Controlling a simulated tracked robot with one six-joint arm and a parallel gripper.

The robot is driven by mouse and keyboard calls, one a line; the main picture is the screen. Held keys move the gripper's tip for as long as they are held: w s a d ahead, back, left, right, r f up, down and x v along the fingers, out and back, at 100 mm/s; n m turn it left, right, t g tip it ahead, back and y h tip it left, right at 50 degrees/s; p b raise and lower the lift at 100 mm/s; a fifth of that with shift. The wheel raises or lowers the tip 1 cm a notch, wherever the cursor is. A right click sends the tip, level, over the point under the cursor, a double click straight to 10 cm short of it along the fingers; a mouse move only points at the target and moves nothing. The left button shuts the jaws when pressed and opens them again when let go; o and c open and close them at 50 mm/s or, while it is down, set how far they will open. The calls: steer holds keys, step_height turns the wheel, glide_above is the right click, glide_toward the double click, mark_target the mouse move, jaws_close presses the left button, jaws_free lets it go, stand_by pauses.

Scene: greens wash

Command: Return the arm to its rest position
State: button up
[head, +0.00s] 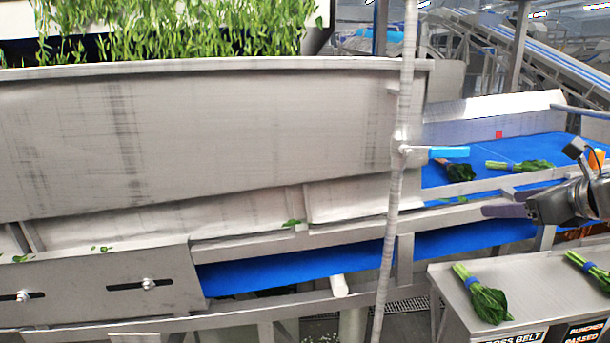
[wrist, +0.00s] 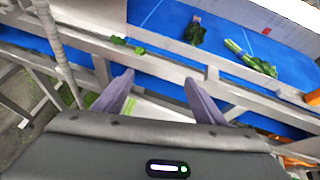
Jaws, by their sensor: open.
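My gripper (head: 492,211) is at the right of the head view, in front of the belt frame and above the metal side table. In the wrist view, its two grey-purple fingers stand apart with nothing between them (wrist: 158,82). A leafy green bunch (head: 519,165) and a darker bunch (head: 460,172) lie on the blue belt (head: 520,149). Both also show in the wrist view, the green one (wrist: 262,66) to the right of the dark one (wrist: 195,32). Neither touches the fingers.
The metal side table (head: 452,298) holds two blue-banded bunches, one at left (head: 489,303) and one at right (head: 592,270). An upright pole with a blue-handled valve (head: 449,152) stands left of my gripper. Metal rails (head: 460,214) run along the belt.

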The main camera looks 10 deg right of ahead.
steer(key=s+a+f+n+g+y, duration=0.1)
steer(key=a+f+n+g, duration=0.15)
steer(key=a+n, duration=0.4)
steer(key=s+a+f+n+g, duration=0.1)
steer(key=a+f+n, duration=0.3)
steer(key=a, duration=0.6)
steer(key=s+a+f+n+g+y, duration=0.1)
steer(key=a+f+n, duration=0.3)
steer(key=a, duration=0.5)
steer(key=s+a+f+n+g+h, duration=0.1)
steer(key=s+a+f+n+g, duration=0.1)
steer(key=s+a+f+n, duration=0.8)
steer(key=s+a+n, duration=0.1)
steer(key=s+n, duration=0.1)
steer(key=n, duration=0.7)
steer(key=shift+s+a+h, duration=0.3)
steer(key=shift+a+h, duration=0.1)
